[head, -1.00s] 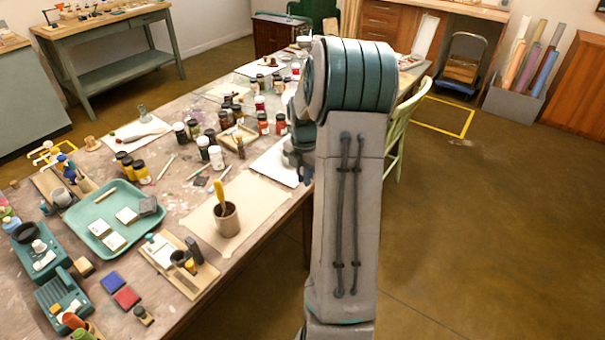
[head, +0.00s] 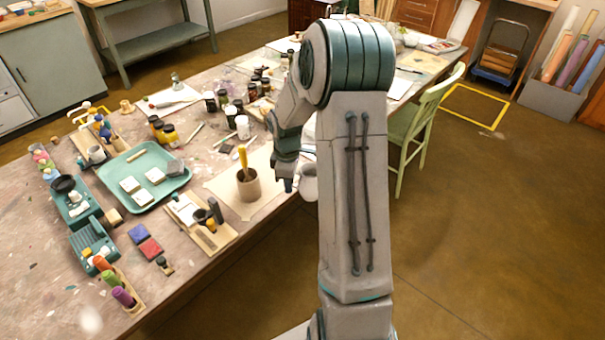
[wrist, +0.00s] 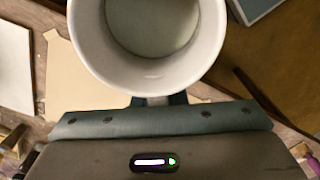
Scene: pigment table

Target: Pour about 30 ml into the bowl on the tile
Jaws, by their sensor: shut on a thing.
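My gripper (head: 291,183) is shut on a white cup-like vessel (head: 309,184), held at the table's right edge and partly hidden by my arm in the head view. In the wrist view the vessel (wrist: 208,62) is seen from above, its round mouth toward the camera. Its inside is pale grey-green at the bottom; I cannot tell how much liquid it holds. The gripper's fingers (wrist: 160,100) show just below the vessel's rim. I cannot make out a bowl on a tile with certainty. White squares (head: 130,184) lie in a green tray.
A brown pot (head: 249,188) with a yellow-handled tool stands on a paper sheet (head: 222,187) left of my gripper. The green tray (head: 178,184), a wooden board (head: 220,239) and several jars (head: 243,128) crowd the table. A green chair (head: 424,120) stands right of the table.

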